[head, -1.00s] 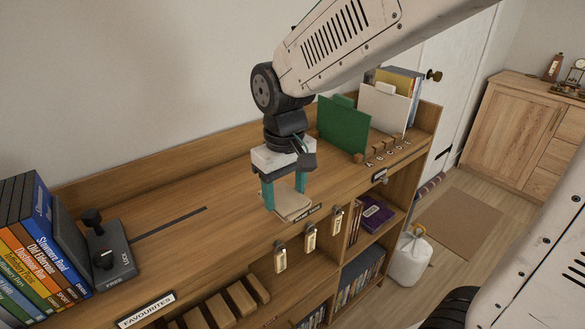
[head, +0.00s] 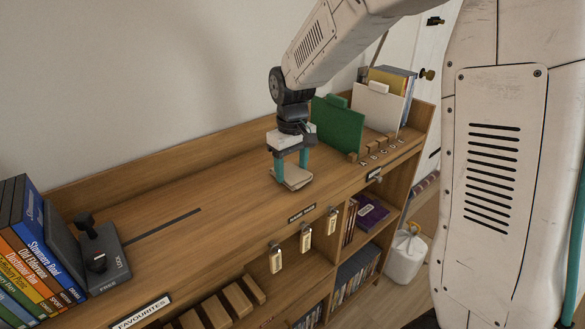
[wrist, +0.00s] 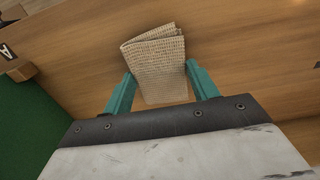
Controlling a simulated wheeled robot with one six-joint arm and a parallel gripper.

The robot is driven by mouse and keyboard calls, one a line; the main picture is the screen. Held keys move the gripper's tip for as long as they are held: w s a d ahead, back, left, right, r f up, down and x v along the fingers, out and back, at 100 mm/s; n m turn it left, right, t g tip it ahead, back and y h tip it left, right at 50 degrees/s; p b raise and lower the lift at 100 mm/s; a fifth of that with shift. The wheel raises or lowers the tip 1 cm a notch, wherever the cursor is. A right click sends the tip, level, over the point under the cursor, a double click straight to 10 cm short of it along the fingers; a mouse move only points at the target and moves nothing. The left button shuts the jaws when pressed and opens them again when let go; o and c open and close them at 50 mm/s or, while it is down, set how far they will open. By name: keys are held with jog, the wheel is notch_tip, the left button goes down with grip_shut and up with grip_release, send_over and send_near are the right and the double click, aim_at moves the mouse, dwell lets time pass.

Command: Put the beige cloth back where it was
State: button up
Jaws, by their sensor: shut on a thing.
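The beige cloth (head: 297,179) is a small folded woven square. It is between the teal fingers of my gripper (head: 291,170), at or just above the top of the wooden shelf unit (head: 225,215). In the wrist view the cloth (wrist: 155,62) sticks out past the fingertips, with its folded layers at the top edge. My gripper (wrist: 160,85) is shut on it, one finger at each side. I cannot tell whether the cloth touches the wood.
A green divider (head: 338,127) and a white divider (head: 378,108) stand to the right, near small lettered blocks (head: 366,153). A row of books (head: 38,240) and a lever box (head: 98,257) stand at the left. A slot (head: 165,225) crosses the top; the wood around the cloth is clear.

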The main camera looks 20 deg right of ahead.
aim_at(292, 170)
jog(key=shift+f, duration=0.35)
jog(key=o, duration=0.9)
jog(key=shift+o, duration=0.2)
notch_tip(292, 170, up, 11)
jog(key=s+d+r+m, duration=0.1)
jog(key=s+r, duration=0.1)
jog(key=s, duration=0.5)
jog(key=s+d+r, duration=0.1)
jog(key=s+r, duration=0.2)
jog(key=s, duration=0.3)
jog(key=s+f+m, duration=0.1)
jog(key=s+f, duration=0.1)
jog(key=s, duration=0.6)
jog(key=s+d+f+m+t, duration=0.1)
jog(key=s+f, duration=0.1)
jog(key=s, duration=0.7)
jog(key=shift+f+m, duration=0.3)
jog(key=shift+d, duration=0.1)
